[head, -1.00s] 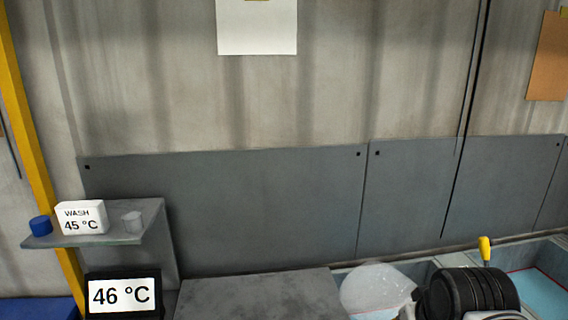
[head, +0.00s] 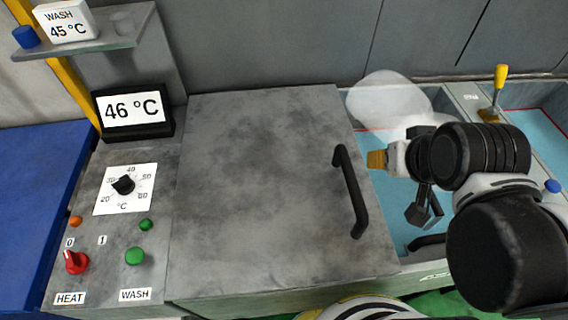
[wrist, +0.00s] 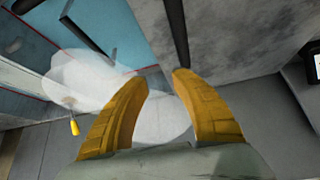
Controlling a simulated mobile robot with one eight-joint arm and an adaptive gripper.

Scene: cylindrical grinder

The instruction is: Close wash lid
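The wash lid (head: 265,190) is a large grey slab in the middle of the head view, with a black bar handle (head: 352,195) along its right side. It appears to lie flat. To its right, a blue basin (head: 395,190) shows uncovered. My gripper (head: 376,160) has yellow fingers and is just right of the handle in the head view. In the wrist view my gripper (wrist: 160,82) is open and nothing is between the fingers. The dark handle (wrist: 177,30) shows beyond the fingertips, beside the lid (wrist: 235,35). No contact with the handle is visible.
White steam (head: 390,100) hangs behind my gripper. A yellow-topped lever (head: 499,85) stands at the back right. A control panel with a red knob (head: 76,262), green button (head: 135,256) and 46 °C display (head: 132,110) is left of the lid.

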